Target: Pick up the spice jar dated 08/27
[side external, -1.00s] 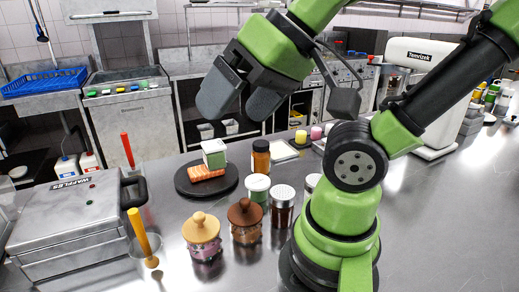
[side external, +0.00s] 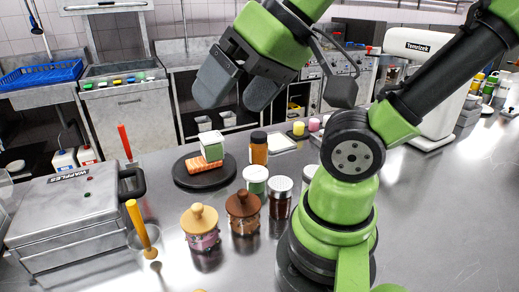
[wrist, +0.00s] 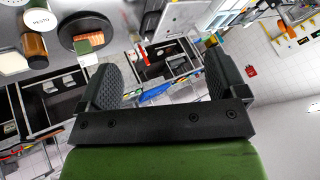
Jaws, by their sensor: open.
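Several jars stand on the steel counter: an orange-brown jar with a black lid (side external: 259,151), a green jar with a white lid (side external: 256,181), a dark red jar with a metal shaker lid (side external: 280,200), and a jar partly hidden behind my arm (side external: 309,174). Two jars with knobbed lids, one light (side external: 201,224) and one brown (side external: 243,210), stand in front. No date is legible. My gripper (side external: 235,92) is open and empty, high above the counter, apart from every jar. In the wrist view, a white lid reading PESTO (wrist: 40,19) and an orange-brown jar (wrist: 34,44) show top left.
A dark round plate (side external: 190,182) holds a salmon-like piece and a green-and-white block (side external: 212,147) behind the jars. A waffle maker (side external: 70,210) stands left, near an orange-handled tool (side external: 137,222).

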